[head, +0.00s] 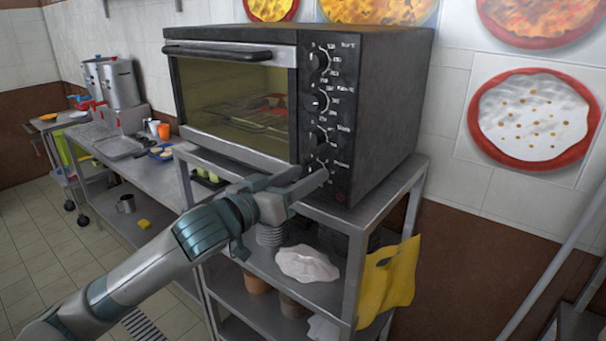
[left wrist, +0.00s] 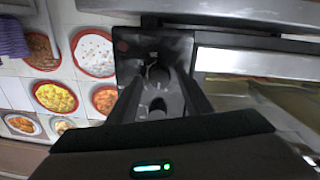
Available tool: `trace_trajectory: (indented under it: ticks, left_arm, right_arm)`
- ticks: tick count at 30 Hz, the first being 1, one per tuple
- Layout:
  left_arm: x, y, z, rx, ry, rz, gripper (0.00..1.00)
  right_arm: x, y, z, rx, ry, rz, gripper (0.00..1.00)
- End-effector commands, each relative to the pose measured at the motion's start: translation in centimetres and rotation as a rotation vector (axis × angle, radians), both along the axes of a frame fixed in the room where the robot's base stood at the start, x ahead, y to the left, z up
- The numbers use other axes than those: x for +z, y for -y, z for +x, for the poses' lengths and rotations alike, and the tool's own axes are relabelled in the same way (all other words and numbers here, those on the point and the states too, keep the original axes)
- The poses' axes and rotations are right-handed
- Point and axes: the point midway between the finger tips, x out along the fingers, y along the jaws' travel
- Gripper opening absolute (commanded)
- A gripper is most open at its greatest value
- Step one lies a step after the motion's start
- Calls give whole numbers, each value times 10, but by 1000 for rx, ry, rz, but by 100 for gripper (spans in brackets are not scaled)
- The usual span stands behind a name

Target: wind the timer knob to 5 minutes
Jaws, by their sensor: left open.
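The dark toaster oven (head: 375,110) stands on a metal shelf unit, with several black knobs in a column on its front panel. The labels are too small to read, so I cannot tell which knob is the timer by its print. My left gripper (head: 316,180) is open at the lowest knob (head: 317,166), its fingers partly covering that knob. In the left wrist view, the open fingers (left wrist: 162,85) point at the panel, and two dark knobs (left wrist: 157,73) show between them. I cannot tell whether the fingers touch a knob. My right gripper is not in view.
The oven's glass door (head: 238,100) is closed, with its handle (head: 217,52) sticking out at the top. The shelf unit (head: 345,222) below holds bowls and a white cloth-like item (head: 306,264); a yellow bag (head: 388,282) hangs at its side. A counter with stockpots (head: 119,84) stands at left.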

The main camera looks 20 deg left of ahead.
Motion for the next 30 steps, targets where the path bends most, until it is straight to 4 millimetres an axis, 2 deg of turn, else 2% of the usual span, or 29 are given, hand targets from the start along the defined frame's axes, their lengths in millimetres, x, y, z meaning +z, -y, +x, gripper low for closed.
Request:
trace_trajectory:
  ticks: [8, 13, 23, 30]
  left_arm:
    - [0, 0, 0, 0, 0, 0, 45]
    - [0, 0, 1, 0, 0, 0, 5]
    - [1, 0, 0, 0, 7, 18, 4]
    - [2, 0, 0, 1, 38, 105, 4]
  right_arm:
    - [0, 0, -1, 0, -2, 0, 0]
    - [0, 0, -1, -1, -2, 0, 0]
    - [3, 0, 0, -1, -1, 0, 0]
    - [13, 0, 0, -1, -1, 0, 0]
